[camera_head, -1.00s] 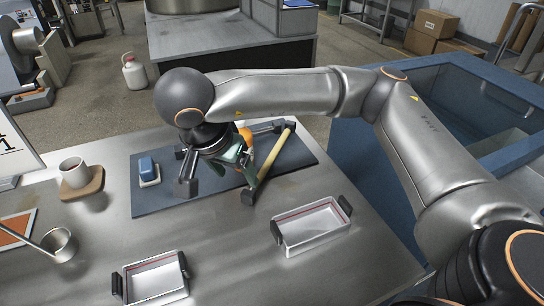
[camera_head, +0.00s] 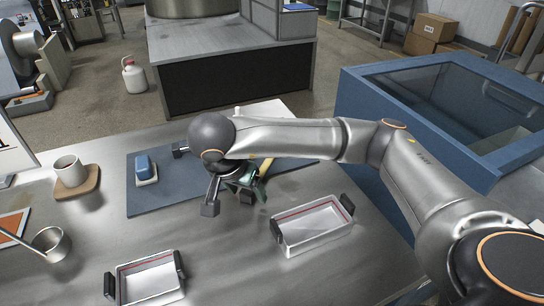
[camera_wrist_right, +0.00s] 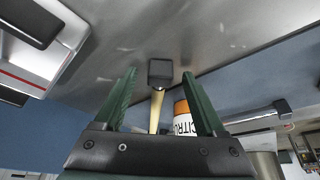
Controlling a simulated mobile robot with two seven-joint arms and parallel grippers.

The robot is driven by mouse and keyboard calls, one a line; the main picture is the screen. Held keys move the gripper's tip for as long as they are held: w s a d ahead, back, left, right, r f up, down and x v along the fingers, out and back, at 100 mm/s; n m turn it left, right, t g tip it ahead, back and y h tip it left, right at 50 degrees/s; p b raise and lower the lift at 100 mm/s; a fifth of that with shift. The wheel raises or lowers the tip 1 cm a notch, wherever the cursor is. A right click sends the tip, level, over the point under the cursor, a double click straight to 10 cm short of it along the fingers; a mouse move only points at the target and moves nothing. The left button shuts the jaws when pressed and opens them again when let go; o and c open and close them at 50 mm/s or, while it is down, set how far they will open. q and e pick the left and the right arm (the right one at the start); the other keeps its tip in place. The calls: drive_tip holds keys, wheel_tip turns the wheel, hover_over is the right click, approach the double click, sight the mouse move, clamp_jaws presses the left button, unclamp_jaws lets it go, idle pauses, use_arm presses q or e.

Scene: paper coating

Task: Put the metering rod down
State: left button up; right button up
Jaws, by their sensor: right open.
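The metering rod, a pale yellow bar (camera_head: 265,166) with a black end block (camera_head: 247,197), lies slantwise over the dark blue board (camera_head: 155,201). My right gripper (camera_head: 248,184) is low over it, and my wrist hides much of its length. In the right wrist view, the rod (camera_wrist_right: 156,112) runs between the two green fingers of the gripper (camera_wrist_right: 158,78), with gaps on both sides. The fingers are spread and do not grip it. The rod's black end (camera_wrist_right: 160,73) shows just beyond the fingertips. My left gripper is out of view.
A bottle with an orange and white label (camera_wrist_right: 183,118) is close by the right finger in the wrist view. A silver bar with black ends (camera_wrist_right: 256,115) is near it. Two metal trays (camera_head: 312,226) (camera_head: 150,280) stand in front. A mug (camera_head: 67,169) and blue block (camera_head: 144,165) are left.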

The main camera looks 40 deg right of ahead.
clamp_jaws()
idle(0.5)
